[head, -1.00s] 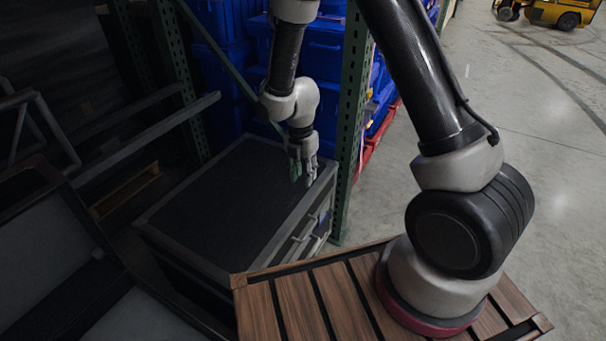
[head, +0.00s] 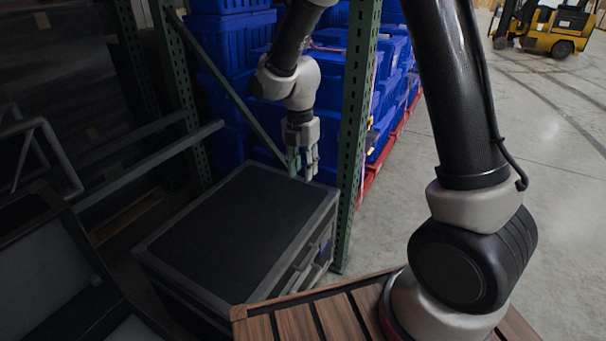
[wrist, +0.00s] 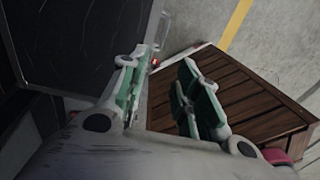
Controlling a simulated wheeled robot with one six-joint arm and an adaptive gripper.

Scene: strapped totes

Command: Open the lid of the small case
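The small case (head: 232,225) is a dark box with a grey frame and a flat black top, left of centre in the head view. Its lid lies shut. Latches or handles (head: 318,262) show on its right side, too small to make out. My gripper (head: 304,168) points down near the far right corner of the lid, apparently above it. In the wrist view, the fingers of my gripper (wrist: 166,92) are apart with nothing held. The dark lid (wrist: 90,38) fills the upper left there, and a small red spot shows beyond the left finger.
A wooden slatted platform (head: 345,305) stands close to the case's near right corner. A green rack post (head: 357,130) rises just beyond the case, with blue totes (head: 225,70) behind. A yellow forklift (head: 556,32) stands far off; the floor on the right is clear.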

